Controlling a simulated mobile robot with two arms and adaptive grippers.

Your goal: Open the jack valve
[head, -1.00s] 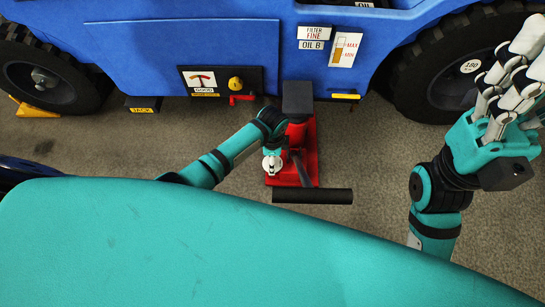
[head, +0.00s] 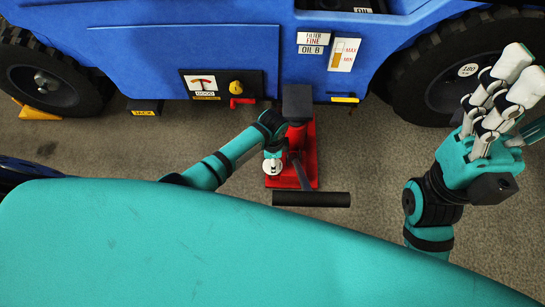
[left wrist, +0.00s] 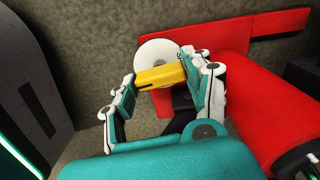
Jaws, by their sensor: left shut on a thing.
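The red jack (head: 308,165) stands on the floor by the blue vehicle, with a black pad on top and a black handle bar (head: 311,199) at its near end. It also shows in the left wrist view (left wrist: 225,105). The valve's yellow handle (left wrist: 160,77) lies in front of a white disc (left wrist: 156,52). My left gripper (left wrist: 168,84) is shut on the yellow handle, one finger at each end. In the head view my left gripper (head: 272,161) is at the jack's left side, and the yellow handle is hidden. My right gripper (head: 503,92) is open and empty, in the air at the right.
The blue vehicle (head: 170,50) with two black wheels spans the back. Its panel (head: 221,85) has a gauge, a yellow knob and a red lever. A yellow wedge (head: 38,113) sits by the left wheel. Carpeted floor is clear right of the jack.

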